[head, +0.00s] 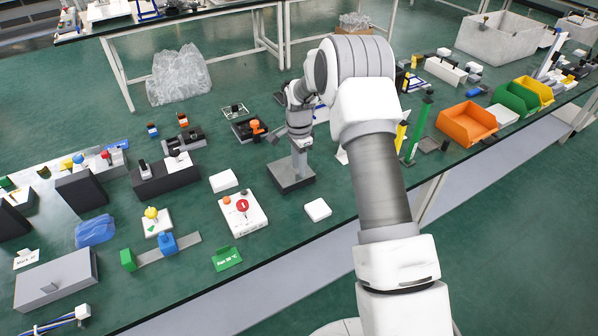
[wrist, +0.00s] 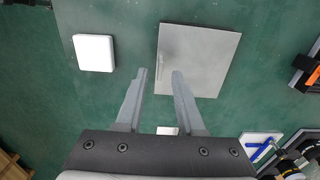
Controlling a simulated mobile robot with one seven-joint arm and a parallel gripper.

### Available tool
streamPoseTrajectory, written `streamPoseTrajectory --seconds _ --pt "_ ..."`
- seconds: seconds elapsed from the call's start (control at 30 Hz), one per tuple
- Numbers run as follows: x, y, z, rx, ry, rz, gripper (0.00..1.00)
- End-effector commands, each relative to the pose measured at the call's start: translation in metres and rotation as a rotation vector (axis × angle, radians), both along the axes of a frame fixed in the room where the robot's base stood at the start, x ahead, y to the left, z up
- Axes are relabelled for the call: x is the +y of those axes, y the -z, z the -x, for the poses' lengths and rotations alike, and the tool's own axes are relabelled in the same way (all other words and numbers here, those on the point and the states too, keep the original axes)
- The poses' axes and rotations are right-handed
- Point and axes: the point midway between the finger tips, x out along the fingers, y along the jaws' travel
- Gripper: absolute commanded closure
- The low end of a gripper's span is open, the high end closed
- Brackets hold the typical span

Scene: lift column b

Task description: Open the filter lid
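My gripper (wrist: 160,75) is open and empty in the wrist view, its two grey fingers pointing at a grey square plate or box top (wrist: 215,60). The right fingertip overlaps the plate's near part in the picture, and the left one lies over green surface beside it. A pale narrow strip shows near the plate's left edge. In the head view my wrist points down over a dark grey square block (head: 284,182), which looks like the same thing. I cannot tell for sure whether it is the filter lid, or whether the fingers touch it.
A white square tile (wrist: 94,52) lies beside the plate; a white tile (head: 317,210) lies right of the block in the head view. A white box with a red button (head: 242,207) stands to the left. Orange (head: 467,123) and green bins are at the right.

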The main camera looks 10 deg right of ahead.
Motion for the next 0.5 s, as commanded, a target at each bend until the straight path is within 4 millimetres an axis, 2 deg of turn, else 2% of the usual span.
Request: streamPoseTrajectory --seconds 0.1,0.2,0.5 --pt "0.0 0.017 0.0 0.002 0.001 0.0 0.62" --pt "0.0 0.024 0.0 0.0 0.002 0.0 0.62" --pt "0.0 0.028 0.0 0.0 0.001 0.0 0.62"
